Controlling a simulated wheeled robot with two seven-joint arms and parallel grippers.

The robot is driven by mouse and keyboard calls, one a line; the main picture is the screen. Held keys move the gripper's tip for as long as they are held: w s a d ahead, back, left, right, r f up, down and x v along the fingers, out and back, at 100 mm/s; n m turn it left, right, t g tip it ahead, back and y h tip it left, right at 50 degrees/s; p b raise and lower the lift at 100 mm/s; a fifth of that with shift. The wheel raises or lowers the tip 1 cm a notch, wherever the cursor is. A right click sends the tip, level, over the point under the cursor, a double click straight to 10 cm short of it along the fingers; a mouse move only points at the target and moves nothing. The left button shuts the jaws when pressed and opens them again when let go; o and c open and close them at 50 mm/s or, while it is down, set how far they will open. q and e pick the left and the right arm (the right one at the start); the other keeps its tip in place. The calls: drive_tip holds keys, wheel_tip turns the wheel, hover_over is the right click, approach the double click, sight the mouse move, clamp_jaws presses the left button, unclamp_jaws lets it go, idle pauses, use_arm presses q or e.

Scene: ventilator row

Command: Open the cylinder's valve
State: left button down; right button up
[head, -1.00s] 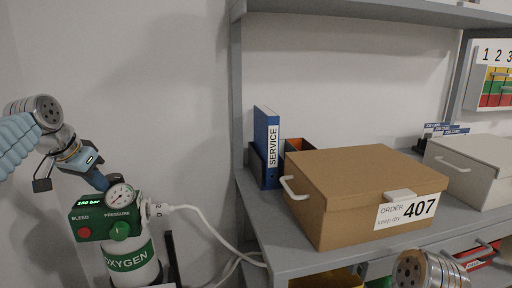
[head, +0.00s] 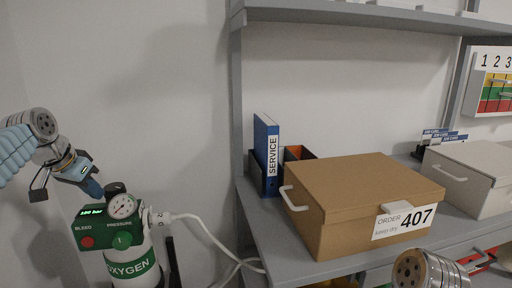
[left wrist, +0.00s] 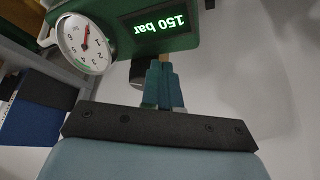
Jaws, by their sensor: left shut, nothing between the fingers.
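The green-and-white oxygen cylinder (head: 131,264) stands upright at lower left, with a green regulator block (head: 91,224) on top. The block carries a round pressure gauge (head: 122,206), a green knob (head: 122,241), a red bleed button (head: 87,242) and a lit display reading 150 bar (left wrist: 160,23). A dark knob (head: 115,188) sits at the block's top behind the gauge and shows partly behind my fingers in the left wrist view (left wrist: 138,72). My left gripper (head: 96,193) is shut and empty, just left of this knob; contact cannot be told. My right gripper is out of view.
A white hose (head: 190,218) runs from the regulator to the right. A grey shelf unit (head: 239,120) stands right of the cylinder, holding a brown box (head: 350,190), a blue binder (head: 265,150) and a pale box (head: 470,172). The wall area above the cylinder is clear.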

use_arm(q)
drive_tip(key=shift+w+a, duration=0.15)
drive_tip(key=shift+a, duration=0.05)
idle(0.4)
drive_tip(key=shift+a, duration=0.1)
drive_tip(key=shift+s+a, duration=0.15)
drive_tip(key=shift+s, duration=0.15)
wheel_tip(320, 180, up, 5)
drive_tip(key=shift+w+r, duration=0.1)
drive_tip(key=shift+r, duration=0.4)
